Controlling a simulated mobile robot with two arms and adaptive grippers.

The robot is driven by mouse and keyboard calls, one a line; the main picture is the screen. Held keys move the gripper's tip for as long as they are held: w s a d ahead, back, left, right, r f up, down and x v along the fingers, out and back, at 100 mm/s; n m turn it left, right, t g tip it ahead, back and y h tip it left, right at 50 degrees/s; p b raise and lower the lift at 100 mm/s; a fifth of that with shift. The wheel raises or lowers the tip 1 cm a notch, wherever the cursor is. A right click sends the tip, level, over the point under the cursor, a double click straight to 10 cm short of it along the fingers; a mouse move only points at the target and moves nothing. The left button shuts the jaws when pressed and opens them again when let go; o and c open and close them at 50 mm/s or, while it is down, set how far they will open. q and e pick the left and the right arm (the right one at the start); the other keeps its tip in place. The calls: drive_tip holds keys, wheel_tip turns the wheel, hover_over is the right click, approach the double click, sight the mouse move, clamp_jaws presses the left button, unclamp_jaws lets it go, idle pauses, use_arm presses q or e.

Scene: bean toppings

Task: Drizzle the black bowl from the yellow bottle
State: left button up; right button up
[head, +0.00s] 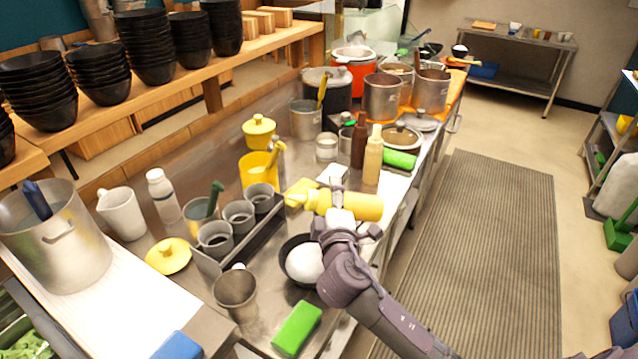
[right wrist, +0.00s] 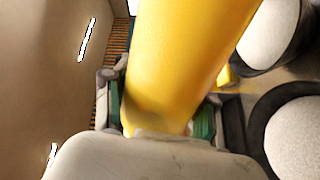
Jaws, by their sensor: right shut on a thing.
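My right gripper (head: 340,214) is shut on the yellow bottle (head: 366,206). The bottle lies nearly level in the air, its narrower end toward the left of the head view. In the right wrist view the yellow bottle (right wrist: 188,55) fills the middle, between the finger pads. The black bowl (head: 289,242) with a rounded white filling stands on the counter, just below and left of the gripper, which hides part of its right side. The wrist view shows two dark bowls with white fillings at the right, one lower (right wrist: 259,118) and one higher. My left gripper is not in view.
A grey rack of cups (head: 238,235), a metal cup (head: 236,290) and a green block (head: 297,330) are near the bowl. A brown bottle (head: 359,145) and a tan bottle (head: 373,158) stand behind. Pots fill the far counter. The floor mat (head: 490,230) at right is clear.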

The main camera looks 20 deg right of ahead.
sight(315, 197)
drive_tip(key=shift+s+d+r+n+p, duration=0.15)
drive_tip(key=shift+d+n+p, duration=0.15)
drive_tip(key=shift+d+n, duration=0.2)
drive_tip(key=shift+s+d+r+n+p, duration=0.15)
drive_tip(key=shift+d+n+p, duration=0.2)
drive_tip(key=shift+n, duration=0.25)
drive_tip(key=n+p, duration=0.2)
drive_tip(key=a+n+p, duration=0.1)
drive_tip(key=n+p, duration=0.1)
drive_tip(key=r+n+p, duration=0.1)
drive_tip(key=n+p, duration=0.1)
drive_tip(key=shift+w+a, duration=0.25)
drive_tip(key=a+n+p, duration=0.1)
drive_tip(key=n, duration=0.1)
drive_tip(key=a+f+n+p, duration=0.1)
drive_tip(key=n, duration=0.1)
drive_tip(key=w+a+n+p, duration=0.1)
drive_tip(key=n+p, duration=0.1)
drive_tip(key=shift+a+f+n, duration=0.15)
drive_tip(key=shift+a+n, duration=0.1)
drive_tip(key=shift+n, duration=0.05)
drive_tip(key=shift+w+a+f+n+p, duration=0.2)
drive_tip(key=shift+a+f+n+p, duration=0.2)
drive_tip(key=shift+n, duration=0.3)
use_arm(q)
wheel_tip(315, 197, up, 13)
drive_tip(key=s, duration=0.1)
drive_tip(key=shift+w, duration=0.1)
use_arm(e)
drive_tip(key=shift+o, duration=0.2)
